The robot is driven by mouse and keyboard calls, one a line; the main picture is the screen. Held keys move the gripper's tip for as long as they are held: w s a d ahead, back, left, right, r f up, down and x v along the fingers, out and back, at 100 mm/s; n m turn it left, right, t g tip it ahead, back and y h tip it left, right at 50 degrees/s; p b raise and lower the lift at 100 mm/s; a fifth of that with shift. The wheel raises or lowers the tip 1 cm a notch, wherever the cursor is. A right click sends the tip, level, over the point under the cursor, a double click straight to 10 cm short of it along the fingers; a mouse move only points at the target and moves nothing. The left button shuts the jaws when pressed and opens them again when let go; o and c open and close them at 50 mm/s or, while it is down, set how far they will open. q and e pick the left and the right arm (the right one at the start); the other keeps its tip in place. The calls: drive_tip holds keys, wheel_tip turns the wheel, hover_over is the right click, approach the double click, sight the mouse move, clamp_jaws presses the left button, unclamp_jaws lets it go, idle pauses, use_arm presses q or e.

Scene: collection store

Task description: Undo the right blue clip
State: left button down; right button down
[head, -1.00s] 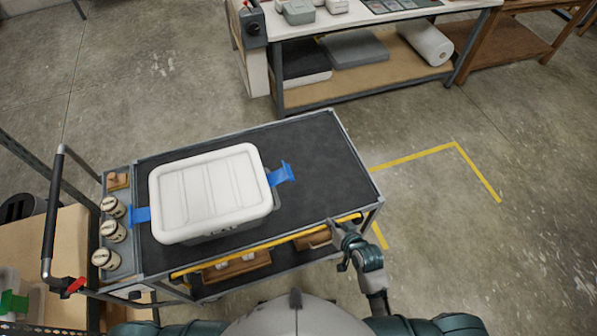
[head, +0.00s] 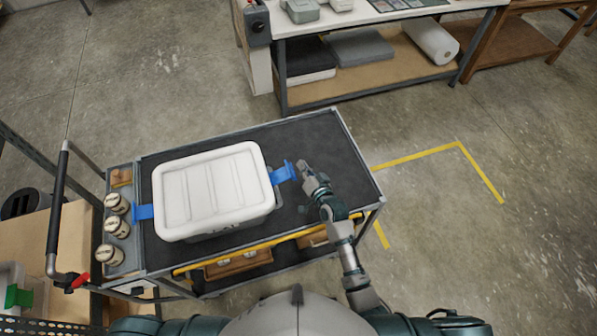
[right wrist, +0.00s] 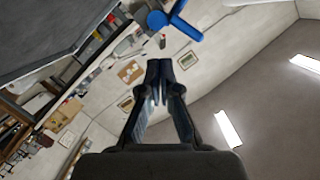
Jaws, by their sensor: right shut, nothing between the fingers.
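A white lidded box (head: 212,190) sits on the dark top of a cart (head: 320,145). The right blue clip (head: 284,173) sticks out from the box's right side, raised outward. The left blue clip (head: 143,212) sticks out on the opposite side. My right gripper (head: 303,168) is just right of the right clip, shut and empty. In the right wrist view the closed fingers (right wrist: 159,65) point up toward the blue clip (right wrist: 175,20), with a visible gap in the picture. My left gripper is out of view.
Several cream jars (head: 116,226) stand in the cart's left side tray. The cart's black push handle (head: 58,205) rises at the left. The cart top right of my gripper is bare. A workbench (head: 370,75) stands beyond the cart.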

sight(280, 175)
drive_tip(key=shift+s+a+f, duration=0.2)
drive_tip(key=shift+a+f, duration=0.2)
drive_tip(key=shift+f, duration=0.2)
drive_tip(key=shift+s+a+f, duration=0.2)
drive_tip(key=shift+a+f, duration=0.15)
drive_tip(key=shift+f, duration=0.2)
drive_tip(key=shift+d+f+m+y+b, duration=0.15)
drive_tip(key=shift+f+m+b, duration=0.25)
drive_tip(key=shift+f+m, duration=0.1)
drive_tip(key=shift+d+f+m+y+b, duration=0.15)
drive_tip(key=shift+f+m+b, duration=0.25)
drive_tip(key=shift+f, duration=0.1)
drive_tip(key=shift+w+r, duration=0.1)
